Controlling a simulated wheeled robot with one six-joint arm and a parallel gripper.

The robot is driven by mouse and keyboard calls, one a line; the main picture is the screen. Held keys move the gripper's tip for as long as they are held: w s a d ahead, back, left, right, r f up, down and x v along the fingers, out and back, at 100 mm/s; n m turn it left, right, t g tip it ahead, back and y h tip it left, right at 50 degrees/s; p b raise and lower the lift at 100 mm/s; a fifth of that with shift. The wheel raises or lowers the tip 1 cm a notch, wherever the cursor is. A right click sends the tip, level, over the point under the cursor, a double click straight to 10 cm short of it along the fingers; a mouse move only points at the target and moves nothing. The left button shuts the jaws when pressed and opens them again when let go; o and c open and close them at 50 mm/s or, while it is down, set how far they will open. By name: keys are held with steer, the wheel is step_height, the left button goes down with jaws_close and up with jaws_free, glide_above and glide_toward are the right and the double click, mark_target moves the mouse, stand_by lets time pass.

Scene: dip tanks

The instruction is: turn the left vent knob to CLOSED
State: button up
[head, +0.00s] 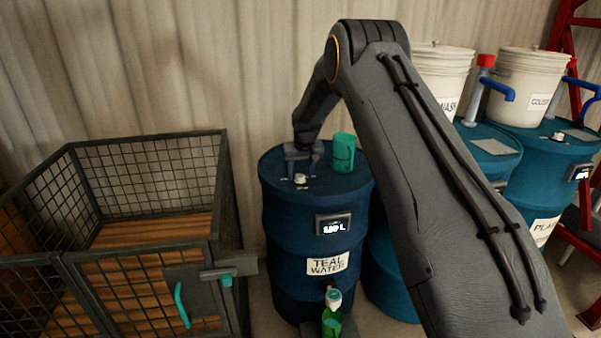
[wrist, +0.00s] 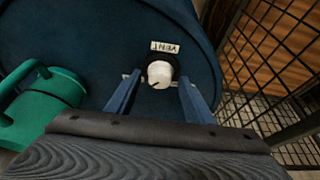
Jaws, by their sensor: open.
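The left vent knob (head: 300,179) is a small white knob on top of the blue drum (head: 290,240) labelled TEAL WATER. My gripper (head: 303,172) is open above the drum top. In the wrist view its two blue fingers (wrist: 158,92) stand on either side of the knob, apart from it as far as I can see. The small labels beside the knob are too small or covered to read.
A teal can (head: 343,152) stands on the drum beside my gripper. A wire cage (head: 150,140) with a wooden floor is at the left. A green bottle (head: 332,315) stands below the drum's tap. More blue drums with white buckets (head: 525,85) are at the right.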

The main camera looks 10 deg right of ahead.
steer(key=c, duration=1.1)
steer(key=shift+o, duration=0.2)
